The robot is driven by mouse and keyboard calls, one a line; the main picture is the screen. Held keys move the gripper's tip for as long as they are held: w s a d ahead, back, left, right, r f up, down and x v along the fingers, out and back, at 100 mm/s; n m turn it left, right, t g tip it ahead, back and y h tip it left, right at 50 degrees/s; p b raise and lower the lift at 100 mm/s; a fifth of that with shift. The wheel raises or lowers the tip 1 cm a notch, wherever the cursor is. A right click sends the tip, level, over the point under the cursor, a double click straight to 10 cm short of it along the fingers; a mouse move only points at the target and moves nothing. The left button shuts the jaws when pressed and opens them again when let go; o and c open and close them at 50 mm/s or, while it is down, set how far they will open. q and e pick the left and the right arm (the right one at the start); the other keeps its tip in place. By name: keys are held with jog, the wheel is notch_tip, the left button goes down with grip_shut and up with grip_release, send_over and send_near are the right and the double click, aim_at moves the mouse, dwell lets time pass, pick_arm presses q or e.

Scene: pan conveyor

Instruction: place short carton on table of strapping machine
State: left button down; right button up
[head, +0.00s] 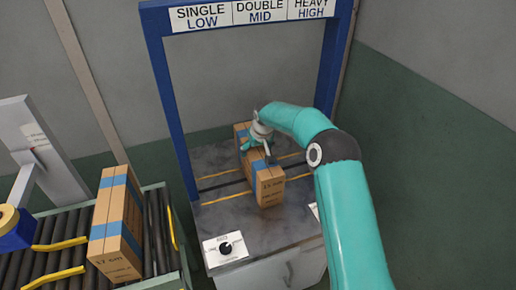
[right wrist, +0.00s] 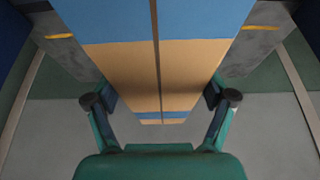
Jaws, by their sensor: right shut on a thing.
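The short carton (head: 270,188) is brown with blue bands and stands at the grey table of the strapping machine (head: 223,218), under its blue frame (head: 176,110). My right gripper (head: 258,150) is shut on this carton from above. In the right wrist view the two fingers (right wrist: 160,98) press on both sides of the carton (right wrist: 190,62). I cannot tell whether the carton's underside touches the table. My left gripper is not in view.
A dial panel (head: 225,249) sits at the table's front edge. Signs (head: 250,13) hang across the frame's top. Bare table lies left of the held carton.

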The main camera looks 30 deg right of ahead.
jog(key=o, duration=1.7)
jog(key=shift+r, duration=0.1)
jog(key=b+v, duration=0.1)
jog(key=v, duration=1.1)
jog(key=shift+s+b, duration=0.1)
jog(key=shift+b, duration=0.3)
